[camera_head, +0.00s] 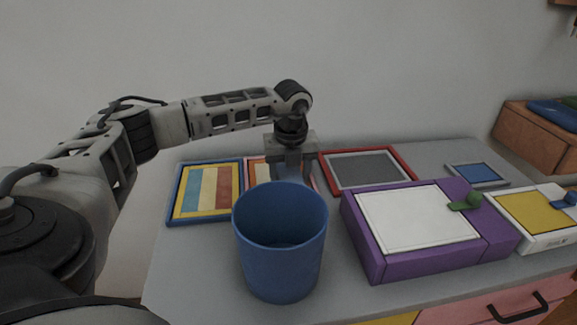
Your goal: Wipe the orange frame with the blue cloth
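The orange frame (256,160) lies on the grey tabletop, behind the blue cup. Its near part is hidden by the cup and my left gripper. My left gripper (291,176) points down over the frame's right part. Its fingertips are partly hidden by the cup's rim, so I cannot tell whether they are open or shut, or whether they touch the frame. I cannot make out the blue cloth for certain; a blue item (555,112) lies on a brown box at the far right. My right gripper is not in view.
The blue cup (281,265) stands close in front of my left gripper. A blue frame (180,194) lies left of the orange one, a red frame (404,163) right. A purple box (397,259) and a white box (546,236) fill the right. The brown box (527,137) stands beyond.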

